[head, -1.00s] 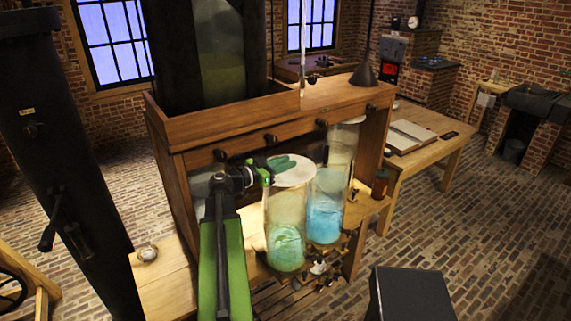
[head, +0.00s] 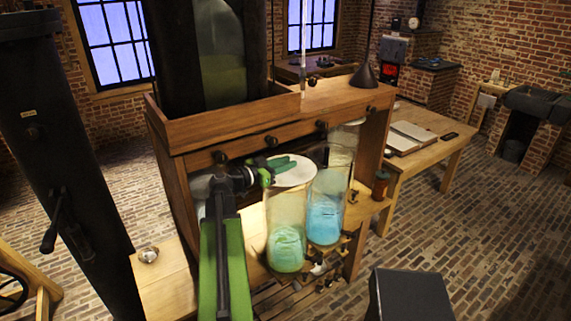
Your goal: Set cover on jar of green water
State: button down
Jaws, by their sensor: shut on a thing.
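The right jar (head: 326,210) holds blue water. My gripper (head: 284,167) is shut on a pale round cover (head: 296,175). The cover is at the mouth of the green-water jar and looks roughly level. I cannot tell whether it touches the rim. The green fingers hide part of the cover's far left side.
A wooden shelf with dark knobs (head: 271,140) runs just behind and above the jars. Small metal fittings (head: 319,266) sit before the jars. A dark box (head: 410,292) is at front right.

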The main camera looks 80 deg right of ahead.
jog(key=shift+f+b, duration=0.8)
jog(key=shift+f, duration=0.05)
jog(key=shift+r, duration=0.2)
jog(key=shift+r+p, duration=0.75)
jog(key=shift+p, duration=0.15)
jog(key=shift+f+b, duration=0.9)
jog(key=c, duration=1.5)
grip_release()
jog(key=shift+o, duration=0.2)
jog(key=v, duration=1.1)
jog(key=shift+p, duration=0.3)
jog(key=shift+r, duration=0.1)
